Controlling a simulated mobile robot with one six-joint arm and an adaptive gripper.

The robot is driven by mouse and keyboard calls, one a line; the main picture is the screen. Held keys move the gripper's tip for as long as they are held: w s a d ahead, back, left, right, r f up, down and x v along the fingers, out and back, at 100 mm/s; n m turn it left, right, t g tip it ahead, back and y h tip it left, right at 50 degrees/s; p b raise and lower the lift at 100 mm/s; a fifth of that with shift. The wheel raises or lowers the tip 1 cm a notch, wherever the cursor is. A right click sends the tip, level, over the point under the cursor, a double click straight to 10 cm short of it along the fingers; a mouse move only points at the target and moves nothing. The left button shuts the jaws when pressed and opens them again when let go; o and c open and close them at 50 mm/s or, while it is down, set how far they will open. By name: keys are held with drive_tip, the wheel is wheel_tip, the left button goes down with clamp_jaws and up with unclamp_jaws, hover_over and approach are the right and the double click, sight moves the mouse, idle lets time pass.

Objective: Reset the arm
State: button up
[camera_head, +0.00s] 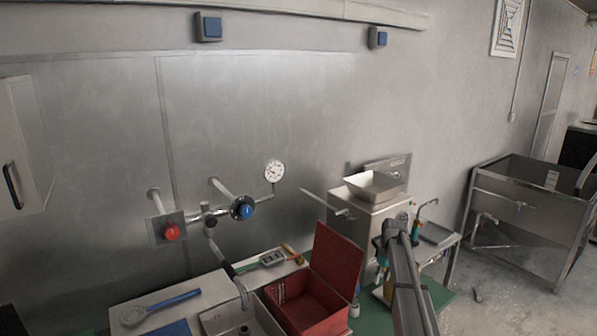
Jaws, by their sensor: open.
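My arm (408,285) rises from the bottom edge, right of centre, as a grey link, with a rounded joint at its top in front of the steel grinder. I cannot make out my gripper or its fingers in this view. The grinder (365,225) stands against the wall behind the arm, with a square metal hopper (373,186) on top. The arm hides part of the bench and some small items beside the grinder.
An open red box (318,312) with its lid raised stands left of my arm. A sink tap (228,268), a blue-handled strainer (160,306), wall valves (242,208) and a gauge (274,172) lie farther left.

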drive_tip(key=s+a+f+m+b, duration=0.2)
drive_tip(key=s+a, duration=0.2)
drive_tip(key=s, duration=0.6)
drive_tip(key=s+a+f+m+h+b, duration=0.1)
drive_tip(key=s+a, duration=0.3)
drive_tip(key=s, duration=0.7)
drive_tip(key=s+a+f+m+t+b, duration=0.1)
drive_tip(key=s+a+f+m+b, duration=0.1)
drive_tip(key=s, duration=0.9)
wheel_tip(320, 180, down, 2)
drive_tip(key=shift+s+a+m+h+b, duration=0.2)
drive_tip(key=shift+a+m+h+b, duration=0.15)
drive_tip(key=shift+a+b, duration=0.55)
drive_tip(key=shift+a, duration=0.15)
